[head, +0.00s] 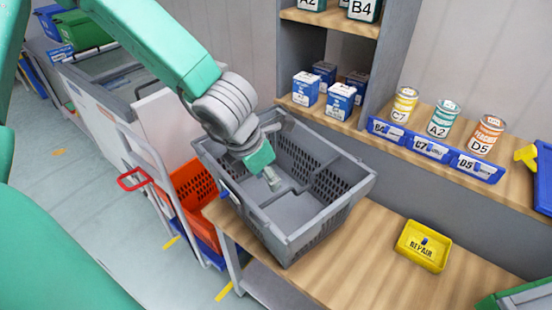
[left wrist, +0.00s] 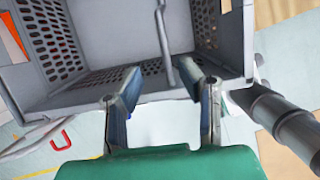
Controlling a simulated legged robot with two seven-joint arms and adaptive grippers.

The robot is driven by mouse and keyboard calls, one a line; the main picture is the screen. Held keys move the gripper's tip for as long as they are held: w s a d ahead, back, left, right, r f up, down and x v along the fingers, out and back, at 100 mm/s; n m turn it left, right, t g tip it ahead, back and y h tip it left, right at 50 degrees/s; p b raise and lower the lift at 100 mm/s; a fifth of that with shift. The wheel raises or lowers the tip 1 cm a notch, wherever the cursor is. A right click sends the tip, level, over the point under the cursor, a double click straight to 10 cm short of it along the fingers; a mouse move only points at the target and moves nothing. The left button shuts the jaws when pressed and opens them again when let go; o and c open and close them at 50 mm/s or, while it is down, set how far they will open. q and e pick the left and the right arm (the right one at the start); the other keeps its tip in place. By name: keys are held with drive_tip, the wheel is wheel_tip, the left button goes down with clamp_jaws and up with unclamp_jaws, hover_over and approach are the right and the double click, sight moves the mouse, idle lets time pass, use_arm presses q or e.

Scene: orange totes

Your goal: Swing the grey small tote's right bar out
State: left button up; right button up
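The grey small tote (head: 310,222) stands on the wooden bench, its inside facing up and looking empty. My right gripper is not in view.
An orange tote (head: 190,195) sits on a cart left of the bench. A yellow tray (head: 424,246) lies on the bench at right. Cans (head: 442,118) and blue-white boxes (head: 341,101) stand on the shelf behind. The bench front between tote and yellow tray is clear.

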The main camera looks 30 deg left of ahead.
sight(273, 198)
use_arm(q)
drive_tip(key=shift+s+d+f, duration=0.15)
drive_tip(key=shift+d+f, duration=0.05)
drive_tip(key=shift+f, duration=0.05)
drive_tip(key=shift+s+d+f+b, duration=0.3)
drive_tip(key=shift+f+b, duration=0.3)
drive_tip(key=shift+b, duration=0.45)
drive_tip(key=b+x, duration=0.2)
drive_tip(key=x, duration=0.1)
drive_tip(key=b+x, duration=0.1)
drive_tip(key=shift+w+a+f, duration=0.25)
drive_tip(key=shift+w, duration=0.15)
drive_tip(key=shift+a+f+b, duration=0.2)
drive_tip(key=shift+b, duration=0.25)
drive_tip(key=shift+r, duration=0.1)
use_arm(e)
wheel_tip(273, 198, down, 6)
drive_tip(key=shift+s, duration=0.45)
use_arm(q)
drive_tip(key=shift+d, duration=0.15)
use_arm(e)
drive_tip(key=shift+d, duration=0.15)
